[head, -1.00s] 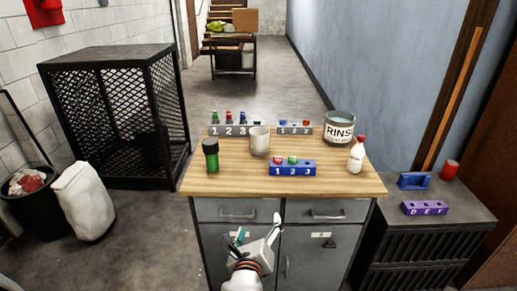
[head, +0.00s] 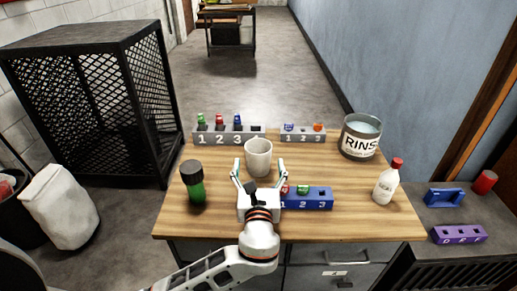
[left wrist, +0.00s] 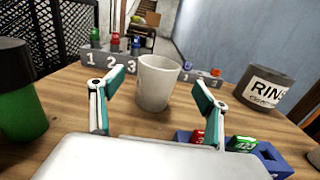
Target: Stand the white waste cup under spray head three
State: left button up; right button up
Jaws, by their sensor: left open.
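The white waste cup (head: 258,158) stands upright on the wooden table, left of the middle. It also shows in the left wrist view (left wrist: 157,84). My left gripper (head: 259,170) is open, its fingers pointing at the cup from the near side, one tip on each side. Behind the cup are a long grey holder (head: 228,138) numbered 1 2 3 with green, red and blue pieces, and a smaller grey holder (head: 303,138). A blue holder (head: 318,199) numbered 1 2 3 is partly hidden by my gripper. I cannot tell which place is spray head three.
A dark green bottle (head: 194,186) stands left of my gripper. The RINS-labelled pot (head: 359,138) and a white red-capped bottle (head: 387,182) stand at the right. A side cabinet carries a purple holder (head: 459,234). Bare tabletop lies between the cup and the pot.

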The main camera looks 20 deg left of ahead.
aim_at(259, 141)
pick_arm(q)
jog(key=shift+x, duration=0.9)
jog(key=x, duration=0.6)
jog(key=shift+w+a+f, duration=0.15)
jog(key=c, duration=1.3)
